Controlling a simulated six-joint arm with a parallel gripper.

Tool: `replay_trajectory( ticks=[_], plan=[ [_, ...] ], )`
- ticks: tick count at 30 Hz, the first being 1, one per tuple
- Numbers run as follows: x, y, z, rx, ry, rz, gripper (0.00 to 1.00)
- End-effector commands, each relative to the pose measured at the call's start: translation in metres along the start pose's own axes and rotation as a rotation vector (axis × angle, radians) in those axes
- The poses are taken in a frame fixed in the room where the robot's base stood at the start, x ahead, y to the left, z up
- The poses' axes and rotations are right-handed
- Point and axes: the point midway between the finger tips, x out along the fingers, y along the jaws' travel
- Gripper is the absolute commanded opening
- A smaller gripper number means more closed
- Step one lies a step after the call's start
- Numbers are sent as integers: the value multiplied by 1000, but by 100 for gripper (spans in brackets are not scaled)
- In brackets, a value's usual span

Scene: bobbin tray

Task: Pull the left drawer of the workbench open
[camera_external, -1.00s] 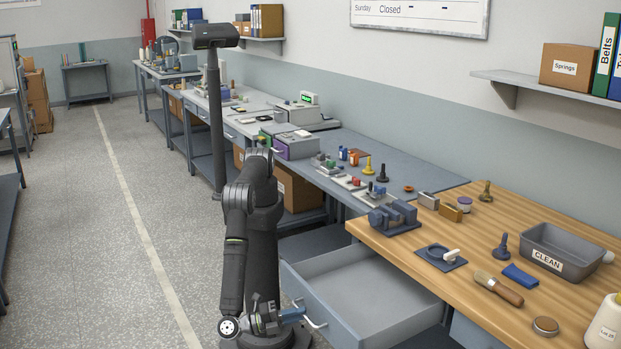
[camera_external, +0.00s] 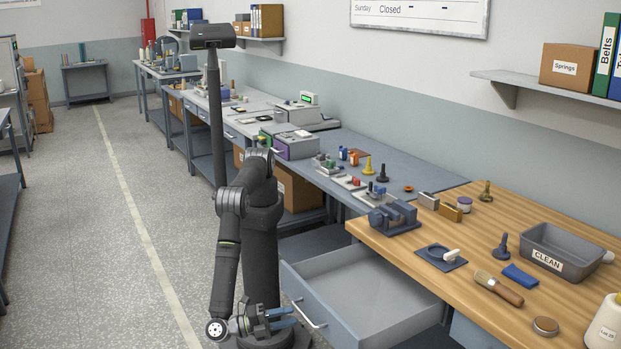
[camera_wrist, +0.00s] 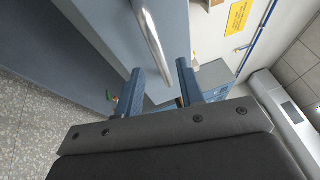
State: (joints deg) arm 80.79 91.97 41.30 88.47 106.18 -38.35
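The left drawer (camera_external: 372,285) of the workbench stands pulled out below the wooden top, and its inside looks empty. Its grey-blue front has a metal bar handle (camera_external: 310,317), which also shows in the wrist view (camera_wrist: 150,36). My gripper (camera_external: 295,318) is low beside the drawer front, just left of the handle. In the wrist view its two blue fingers (camera_wrist: 160,68) are apart with nothing between them. The handle lies just beyond the fingertips and appears clear of them.
The wooden bench top (camera_external: 463,290) above carries a blue vise (camera_external: 393,218), a brush (camera_external: 498,288) and a grey bin (camera_external: 570,245). Another drawer front (camera_external: 470,333) sits to the right, partly hidden. Open floor (camera_external: 100,270) lies to the left.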

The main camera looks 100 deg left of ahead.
Motion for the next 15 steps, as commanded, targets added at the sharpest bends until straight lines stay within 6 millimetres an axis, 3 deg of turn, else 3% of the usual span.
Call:
replay_trajectory(
  ticks=[9, 15],
  plan=[
    [-82, 0, 0, -2, 4, 0, 35],
    [-119, 0, 0, -1, 2, 0, 35]
  ],
)
